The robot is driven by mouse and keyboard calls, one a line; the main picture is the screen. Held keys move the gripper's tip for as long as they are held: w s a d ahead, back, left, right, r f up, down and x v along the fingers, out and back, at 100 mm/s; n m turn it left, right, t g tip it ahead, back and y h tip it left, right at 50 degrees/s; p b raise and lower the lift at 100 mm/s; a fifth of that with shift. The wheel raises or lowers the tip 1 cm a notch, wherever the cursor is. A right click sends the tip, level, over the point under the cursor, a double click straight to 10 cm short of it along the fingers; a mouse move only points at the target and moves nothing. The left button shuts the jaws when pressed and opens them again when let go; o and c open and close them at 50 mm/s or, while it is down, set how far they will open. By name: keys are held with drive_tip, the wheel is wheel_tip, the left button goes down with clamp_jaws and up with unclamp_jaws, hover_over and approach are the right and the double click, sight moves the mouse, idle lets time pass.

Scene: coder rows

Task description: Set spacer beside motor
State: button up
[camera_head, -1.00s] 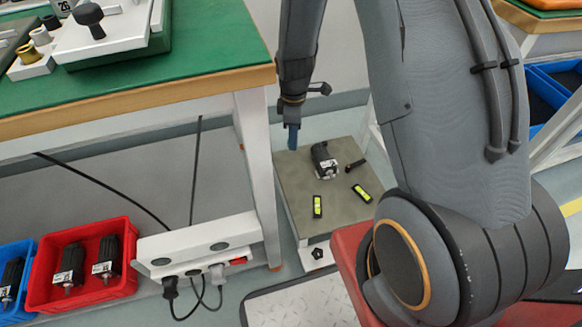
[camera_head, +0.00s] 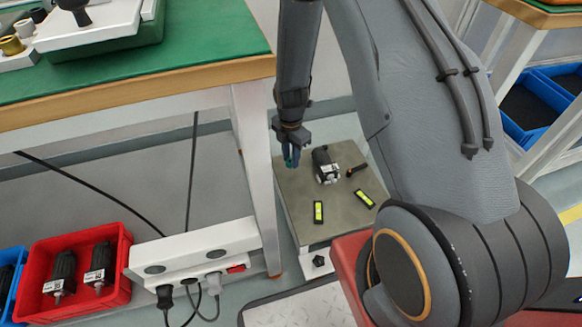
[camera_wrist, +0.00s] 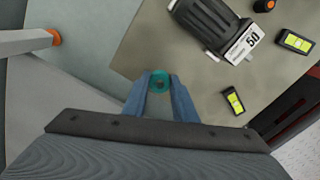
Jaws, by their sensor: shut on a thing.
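The spacer (camera_wrist: 160,82) is a small teal ring held between the blue fingertips of my gripper (camera_wrist: 161,92) in the wrist view. In the head view my gripper (camera_head: 291,158) hangs over the left back part of a low grey platform (camera_head: 335,221), beside the table leg. The motor (camera_head: 325,165) is black with a silver end and a white label. It lies on the platform just right of my gripper. In the wrist view the motor (camera_wrist: 208,22) lies ahead and to the right, apart from the spacer.
Two black pieces with yellow-green faces (camera_head: 318,212) (camera_head: 364,199) and a small black-and-orange part (camera_head: 357,169) lie on the platform. A table leg (camera_head: 257,180) stands close on the left. The platform's front left is bare. A red bin (camera_head: 122,280) holds motors.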

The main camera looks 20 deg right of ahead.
drive_tip(key=shift+f+b, duration=0.75)
drive_tip(key=shift+f, duration=1.2)
drive_tip(key=shift+f, duration=0.1)
drive_tip(key=o, duration=1)
drive_tip(key=shift+o, duration=0.2)
wheel_tip(320, 180, up, 12)
drive_tip(key=p, duration=0.4)
